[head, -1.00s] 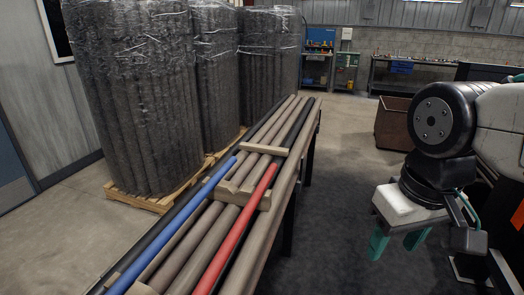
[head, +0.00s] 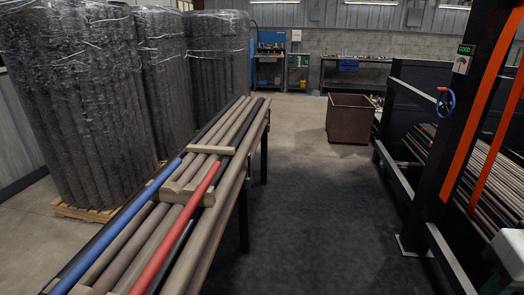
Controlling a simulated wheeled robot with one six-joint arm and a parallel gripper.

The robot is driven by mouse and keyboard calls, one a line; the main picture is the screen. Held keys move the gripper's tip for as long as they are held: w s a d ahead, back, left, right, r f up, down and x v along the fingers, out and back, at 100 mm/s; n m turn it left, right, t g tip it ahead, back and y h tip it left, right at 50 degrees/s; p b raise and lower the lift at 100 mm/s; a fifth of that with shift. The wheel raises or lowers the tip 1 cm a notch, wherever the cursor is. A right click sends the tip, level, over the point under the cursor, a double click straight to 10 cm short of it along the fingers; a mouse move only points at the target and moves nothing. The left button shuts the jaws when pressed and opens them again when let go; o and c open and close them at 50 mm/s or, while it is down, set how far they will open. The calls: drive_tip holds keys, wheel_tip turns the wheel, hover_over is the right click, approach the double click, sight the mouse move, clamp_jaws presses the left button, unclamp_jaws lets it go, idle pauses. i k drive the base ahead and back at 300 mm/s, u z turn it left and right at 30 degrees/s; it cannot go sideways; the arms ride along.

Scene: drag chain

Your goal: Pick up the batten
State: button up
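A pale wooden batten (head: 211,150) lies crosswise over the long tubes on the rack, toward its far half. My gripper (head: 497,284) shows only in part at the bottom right corner, as a white body with a bit of green finger. It is far from both battens. Its other finger is out of frame, so its opening is hidden.
The tube rack (head: 243,215) runs away from me on the left. Wrapped tube bundles (head: 95,95) stand behind it. Dark floor (head: 310,215) is clear in the middle. A brown bin (head: 347,120) stands farther back. A machine frame with an orange-striped post (head: 460,140) is at right.

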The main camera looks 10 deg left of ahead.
sight(191, 147)
drive_tip(key=z, duration=0.3)
drive_tip(key=i, duration=2.55)
drive_tip(key=u, duration=1.2)
drive_tip(key=i, duration=0.95)
drive_tip(key=u, duration=1.3)
drive_tip(key=i, duration=0.3)
drive_tip(key=u, duration=0.1)
